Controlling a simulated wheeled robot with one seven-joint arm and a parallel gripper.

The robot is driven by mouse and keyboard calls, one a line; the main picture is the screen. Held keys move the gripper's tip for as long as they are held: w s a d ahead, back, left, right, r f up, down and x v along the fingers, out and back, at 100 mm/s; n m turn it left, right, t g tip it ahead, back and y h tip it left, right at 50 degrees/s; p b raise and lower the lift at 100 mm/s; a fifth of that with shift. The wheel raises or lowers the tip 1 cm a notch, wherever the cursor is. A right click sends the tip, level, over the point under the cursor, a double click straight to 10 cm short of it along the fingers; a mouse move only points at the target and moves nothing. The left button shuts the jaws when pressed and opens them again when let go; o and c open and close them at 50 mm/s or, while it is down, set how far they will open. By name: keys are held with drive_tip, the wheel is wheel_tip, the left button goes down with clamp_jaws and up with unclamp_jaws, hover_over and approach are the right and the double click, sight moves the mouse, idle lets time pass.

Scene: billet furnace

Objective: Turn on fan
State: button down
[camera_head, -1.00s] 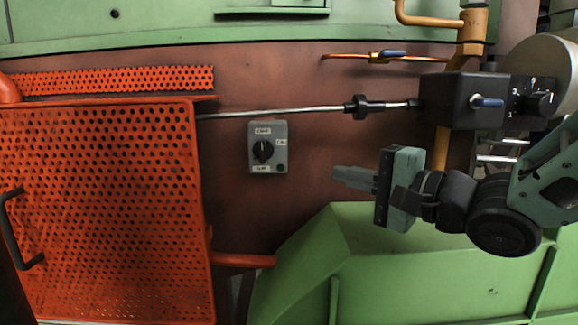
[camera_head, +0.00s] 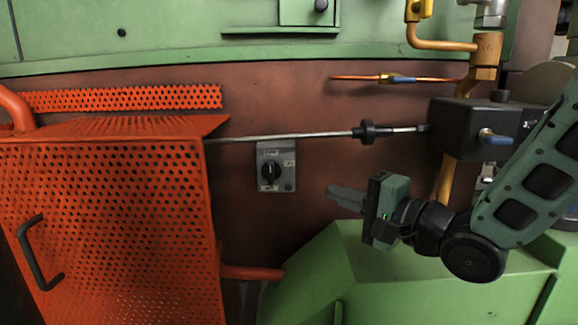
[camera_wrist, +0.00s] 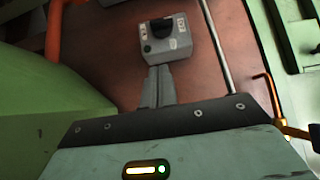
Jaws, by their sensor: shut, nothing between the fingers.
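A small grey switch box with a black rotary knob (camera_head: 270,172) is mounted on the brown-red wall, right of the orange perforated guard. It has pale labels around the knob, too small to read. My gripper (camera_head: 332,192) is shut and empty, to the right of the switch box and slightly lower, fingers pointing left toward it. In the wrist view the switch box (camera_wrist: 166,40) lies straight beyond the fingertips (camera_wrist: 158,72), with the knob at its upper part. The fingers overlap the lower edge of the box in that view; I cannot tell whether they touch it. No fan is identifiable.
The orange perforated guard (camera_head: 110,220) with a black handle fills the left. A metal rod (camera_head: 290,136) runs just above the switch to a black box (camera_head: 470,130). A green housing (camera_head: 400,275) lies below my gripper. Copper pipes (camera_head: 440,44) are at upper right.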

sight(274, 180)
drive_tip(key=p+x, duration=0.2)
drive_tip(key=x, duration=0.1)
drive_tip(key=s+a+p+x, duration=0.1)
drive_tip(key=p+x, duration=0.1)
drive_tip(key=x, duration=0.1)
drive_tip(key=p+x, duration=0.2)
drive_tip(key=x, duration=0.1)
drive_tip(key=shift+s+a, duration=0.15)
drive_tip(key=shift+a, duration=0.7)
drive_tip(key=shift+f+b, duration=0.3)
drive_tip(key=shift+b, duration=0.1)
